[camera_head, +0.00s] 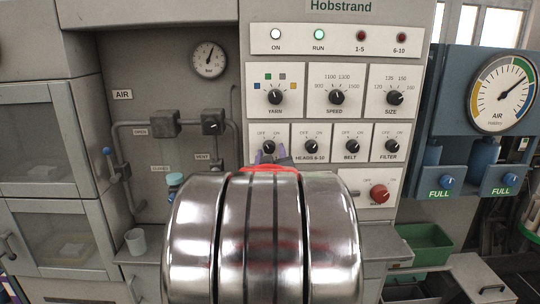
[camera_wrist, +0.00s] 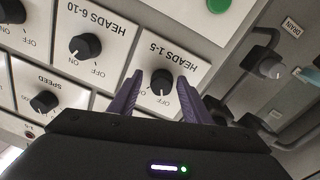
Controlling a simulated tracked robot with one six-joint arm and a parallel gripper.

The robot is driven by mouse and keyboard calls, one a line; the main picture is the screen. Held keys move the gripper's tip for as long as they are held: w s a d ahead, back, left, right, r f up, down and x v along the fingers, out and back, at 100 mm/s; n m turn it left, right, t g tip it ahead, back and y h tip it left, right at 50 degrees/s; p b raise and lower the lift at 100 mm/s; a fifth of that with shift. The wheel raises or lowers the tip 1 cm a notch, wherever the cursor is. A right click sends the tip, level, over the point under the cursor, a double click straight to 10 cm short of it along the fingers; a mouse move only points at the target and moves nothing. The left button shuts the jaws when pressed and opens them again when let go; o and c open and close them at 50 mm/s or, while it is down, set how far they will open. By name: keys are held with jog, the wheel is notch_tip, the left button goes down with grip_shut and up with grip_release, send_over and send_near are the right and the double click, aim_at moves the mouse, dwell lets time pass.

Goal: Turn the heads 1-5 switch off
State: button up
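The heads 1-5 switch (camera_wrist: 162,82) is a round black knob on a white plate, seen upside down in the wrist view. In the head view the same knob (camera_head: 268,146) sits at the left end of the lower switch row, its label hidden by my gripper (camera_head: 270,158). My gripper (camera_wrist: 159,77) is open, with its two purple fingers on either side of the knob in the wrist view. I cannot tell whether they touch it. A finger partly covers the markings, and the knob's setting is not clear.
The heads 6-10 knob (camera_wrist: 85,46) is close beside it, and the speed knob (camera_wrist: 43,102) is on the neighbouring row. A green button (camera_wrist: 219,4) is nearby. In the head view a red knob (camera_head: 379,193) is lower right. The RUN lamp (camera_head: 319,34) is green.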

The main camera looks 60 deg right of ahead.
jog(key=shift+a, duration=0.1)
jog(key=shift+v, duration=0.85)
jog(key=v, duration=1.2)
jog(key=shift+f, duration=0.1)
